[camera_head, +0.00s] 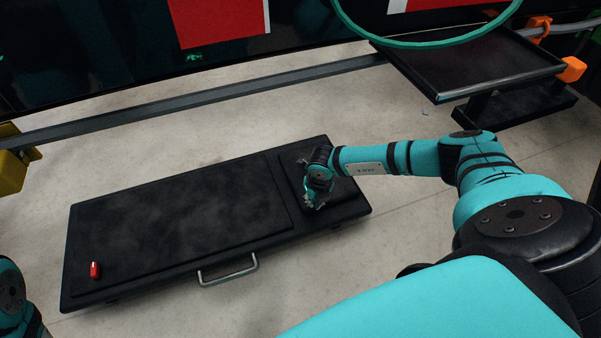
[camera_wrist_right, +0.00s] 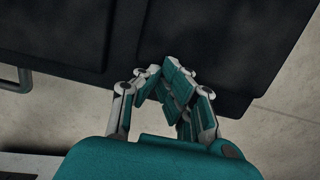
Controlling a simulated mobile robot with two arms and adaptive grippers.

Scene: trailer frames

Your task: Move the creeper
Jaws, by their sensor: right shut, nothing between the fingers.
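The creeper (camera_head: 180,225) is a long, low black padded board lying flat on the floor in the head view. Its separate headrest pad (camera_head: 345,190) is at the right end, and a metal handle (camera_head: 228,270) sticks out from its near long side. My right gripper (camera_head: 315,203) is over the headrest end, shut and empty. In the right wrist view its closed fingers (camera_wrist_right: 172,88) are in front of the black padding (camera_wrist_right: 215,45); whether they touch it I cannot tell. My left gripper is out of view; only part of my left arm shows at the lower left.
A small red object (camera_head: 95,270) lies on the creeper's left end. A grey rail (camera_head: 200,103) runs across behind it. A black tray stand (camera_head: 470,65) with orange parts is at the upper right. Bare concrete floor (camera_head: 200,150) surrounds the creeper.

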